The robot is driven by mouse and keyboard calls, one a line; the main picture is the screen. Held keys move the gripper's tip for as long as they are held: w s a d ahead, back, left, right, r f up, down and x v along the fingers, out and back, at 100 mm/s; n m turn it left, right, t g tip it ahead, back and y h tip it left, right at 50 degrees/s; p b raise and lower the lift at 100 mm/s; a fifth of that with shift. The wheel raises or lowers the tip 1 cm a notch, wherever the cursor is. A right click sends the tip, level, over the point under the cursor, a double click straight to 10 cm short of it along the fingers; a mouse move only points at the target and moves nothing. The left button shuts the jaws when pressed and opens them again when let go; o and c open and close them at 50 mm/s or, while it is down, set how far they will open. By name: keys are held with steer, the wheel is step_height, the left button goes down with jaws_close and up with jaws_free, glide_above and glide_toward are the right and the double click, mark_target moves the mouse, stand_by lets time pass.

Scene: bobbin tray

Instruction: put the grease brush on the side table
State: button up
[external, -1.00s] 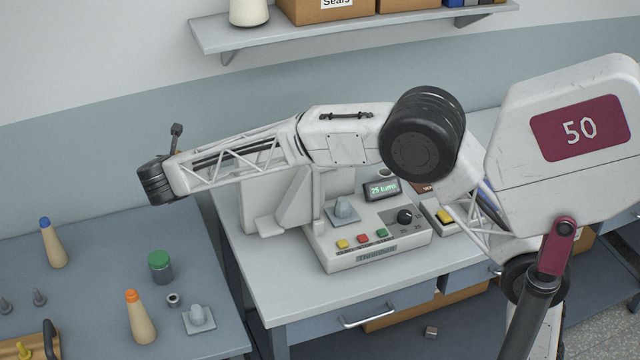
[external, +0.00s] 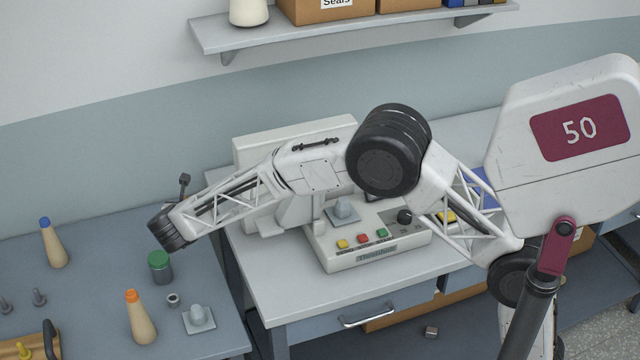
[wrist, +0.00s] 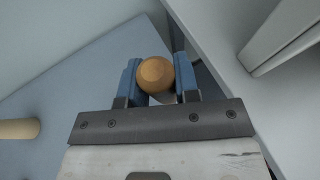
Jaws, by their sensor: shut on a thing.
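My gripper (wrist: 157,82) is shut on a round, wood-coloured piece, which looks like the handle end of the grease brush (wrist: 156,74). It is seen end-on between the two blue fingers, so its brush end is hidden. In the external view the fingers and the held brush are hidden behind my wrist, which is above the back right of the blue-grey table on the left, apparently the side table (external: 105,260). Its top also fills the left of the wrist view (wrist: 85,80).
A green-capped jar (external: 160,268), an orange-tipped cone (external: 140,318), a blue-tipped cone (external: 54,243) and a grey knobbed plate (external: 199,319) stand on the left table. The light workbench (external: 290,297) with a control box (external: 365,243) is to the right, across a narrow gap.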

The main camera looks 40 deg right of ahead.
mark_target(193, 261)
steer(key=shift+f, duration=3.1)
steer(key=shift+f, duration=1.85)
steer(key=shift+f, duration=0.1)
steer(key=o, duration=0.9)
